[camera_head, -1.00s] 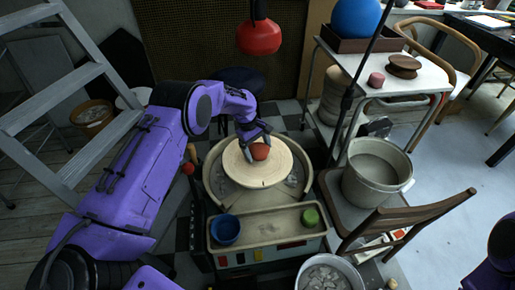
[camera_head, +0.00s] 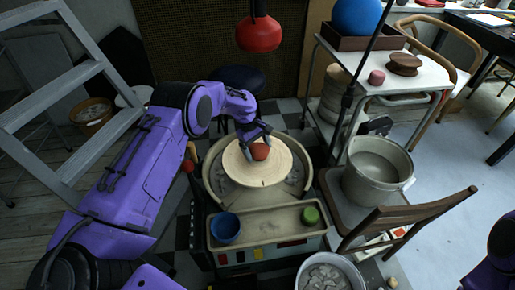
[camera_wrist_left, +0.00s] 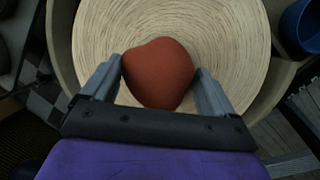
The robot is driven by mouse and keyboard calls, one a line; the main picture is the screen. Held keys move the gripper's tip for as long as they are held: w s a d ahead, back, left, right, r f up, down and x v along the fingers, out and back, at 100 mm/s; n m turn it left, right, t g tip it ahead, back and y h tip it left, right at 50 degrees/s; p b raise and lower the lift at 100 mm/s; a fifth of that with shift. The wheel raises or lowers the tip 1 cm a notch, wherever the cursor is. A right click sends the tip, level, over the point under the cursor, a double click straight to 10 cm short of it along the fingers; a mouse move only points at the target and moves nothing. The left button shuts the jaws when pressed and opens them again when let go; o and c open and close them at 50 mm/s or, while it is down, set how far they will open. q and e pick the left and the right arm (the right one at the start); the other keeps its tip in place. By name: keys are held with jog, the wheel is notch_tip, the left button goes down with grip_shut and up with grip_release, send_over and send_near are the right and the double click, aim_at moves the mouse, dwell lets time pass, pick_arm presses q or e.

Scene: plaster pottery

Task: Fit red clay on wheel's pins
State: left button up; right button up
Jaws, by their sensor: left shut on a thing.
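The red clay (camera_head: 260,151) is a small rounded lump at the middle of the pale round wheel head (camera_head: 243,176). My left gripper (camera_head: 256,147) reaches down over the wheel and is shut on the clay. In the left wrist view the red clay (camera_wrist_left: 158,74) sits between the two grey fingers of the left gripper (camera_wrist_left: 160,84), with the ridged wheel head (camera_wrist_left: 232,40) close beneath it. I cannot tell whether the clay touches the wheel. No pins show; they may be hidden under the clay. My right gripper is out of view; only a purple part of mine shows at the lower right.
A chair (camera_head: 405,212) with a grey bucket (camera_head: 377,170) stands right. A red lamp (camera_head: 259,35) hangs behind. A grey ladder (camera_head: 50,95) stands left.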

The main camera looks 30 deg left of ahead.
pick_arm(q)
jog(key=shift+w+f, duration=0.1)
jog(key=shift+f, duration=0.25)
dwell(0.3)
jog(key=o, duration=1.7)
jog(key=shift+c, duration=0.2)
